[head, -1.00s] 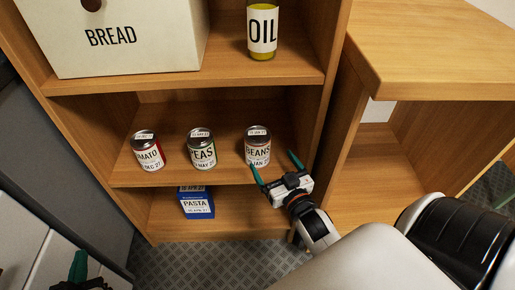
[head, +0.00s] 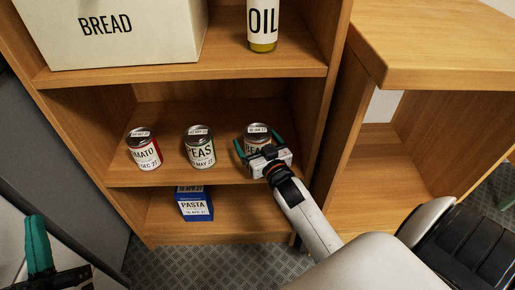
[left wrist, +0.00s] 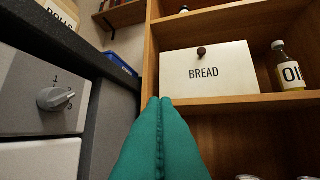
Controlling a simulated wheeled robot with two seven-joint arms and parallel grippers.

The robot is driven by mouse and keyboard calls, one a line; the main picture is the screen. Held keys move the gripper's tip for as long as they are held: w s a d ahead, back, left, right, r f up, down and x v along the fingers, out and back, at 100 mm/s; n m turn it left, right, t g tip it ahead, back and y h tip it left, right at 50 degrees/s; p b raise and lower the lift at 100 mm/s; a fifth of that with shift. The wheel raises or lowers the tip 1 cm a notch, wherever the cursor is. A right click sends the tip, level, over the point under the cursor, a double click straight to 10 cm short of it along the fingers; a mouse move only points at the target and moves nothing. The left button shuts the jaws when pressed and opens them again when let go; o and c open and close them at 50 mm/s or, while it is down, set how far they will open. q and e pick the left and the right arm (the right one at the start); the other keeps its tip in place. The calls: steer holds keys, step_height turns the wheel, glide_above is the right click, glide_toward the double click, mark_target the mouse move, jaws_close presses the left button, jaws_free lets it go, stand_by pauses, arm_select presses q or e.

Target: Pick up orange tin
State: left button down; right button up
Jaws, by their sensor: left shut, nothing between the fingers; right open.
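The beans tin (head: 257,131), which I take for the orange tin, stands upright on the middle shelf at the right in the head view. Its label is mostly hidden behind my right gripper, so its colour is hard to tell. My right gripper (head: 258,144) is open, with one teal finger on each side of the tin. I cannot tell whether the fingers touch it. My left gripper (head: 38,245) is shut and empty at the lower left, away from the shelf; its teal fingers also fill the lower middle of the left wrist view (left wrist: 160,140).
A peas tin (head: 200,150) and a red tomato tin (head: 144,152) stand left of the beans tin. A blue pasta box (head: 194,205) is on the shelf below. A bread box (head: 120,35) and an oil bottle (head: 262,25) stand above. The shelf's right side panel is close to my right gripper.

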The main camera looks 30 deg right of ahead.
steer(key=shift+w+d, duration=0.1)
steer(key=shift+w, duration=0.45)
steer(key=shift+c, duration=0.2)
steer(key=c, duration=1.2)
steer(key=shift+r, duration=0.1)
steer(key=shift+c, duration=0.8)
steer(key=shift+r, duration=0.1)
